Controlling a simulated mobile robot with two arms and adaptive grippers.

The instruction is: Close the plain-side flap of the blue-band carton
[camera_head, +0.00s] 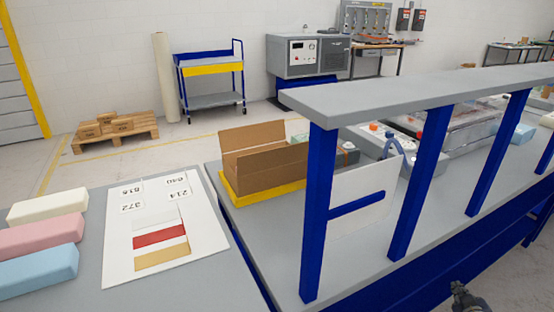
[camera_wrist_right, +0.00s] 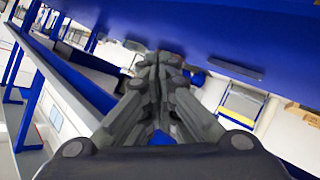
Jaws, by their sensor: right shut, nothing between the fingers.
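A brown carton (camera_head: 270,172) stands open on a yellow base (camera_head: 240,198), on the grey bench left of the blue shelf posts. A long flap (camera_head: 252,136) stands up along its far side. I cannot make out a blue band on it, nor tell which side is plain. My right gripper (camera_head: 463,290) is low at the right, in front of the bench and well away from the carton. In the right wrist view its fingers (camera_wrist_right: 167,62) are together with nothing between them. My left gripper is out of view.
A grey shelf (camera_head: 420,95) on blue posts (camera_head: 318,215) stands between my right gripper and the carton. At left, foam blocks (camera_head: 42,240) and a white sample board (camera_head: 120,255) lie on a grey table. A blue cart (camera_head: 210,80) and a pallet (camera_head: 118,135) are behind.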

